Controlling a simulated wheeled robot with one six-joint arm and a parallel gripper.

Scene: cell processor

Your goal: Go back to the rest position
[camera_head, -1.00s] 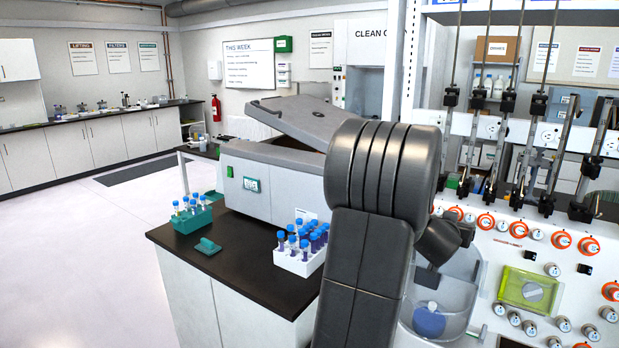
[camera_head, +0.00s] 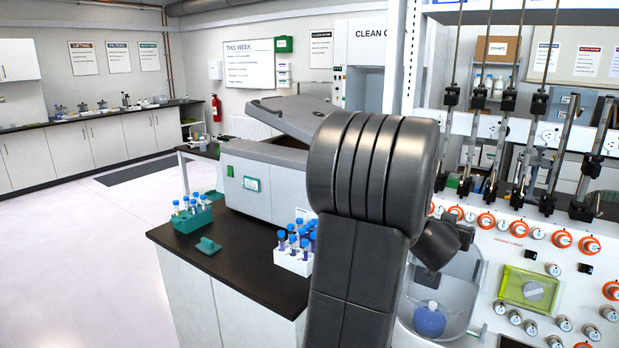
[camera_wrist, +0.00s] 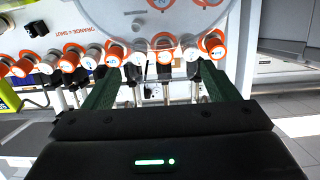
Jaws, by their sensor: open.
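My gripper (camera_wrist: 157,82) shows in the wrist view with its two green fingers spread wide apart and nothing between them. Beyond the fingers is the cell processor's white panel (camera_wrist: 40,45) with a row of orange-ringed knobs. In the head view my dark arm stands in the middle foreground, in front of the processor panel (camera_head: 520,255). My gripper's fingers cannot be made out there. A clear round vessel with a blue ball-like thing (camera_head: 430,318) inside sits just right of my arm.
A black-topped counter (camera_head: 215,262) at left bears a teal tube rack (camera_head: 193,220), a white rack of blue-capped tubes (camera_head: 290,262) and a teal piece (camera_head: 208,245). A grey centrifuge-like machine (camera_head: 262,170) has its lid raised.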

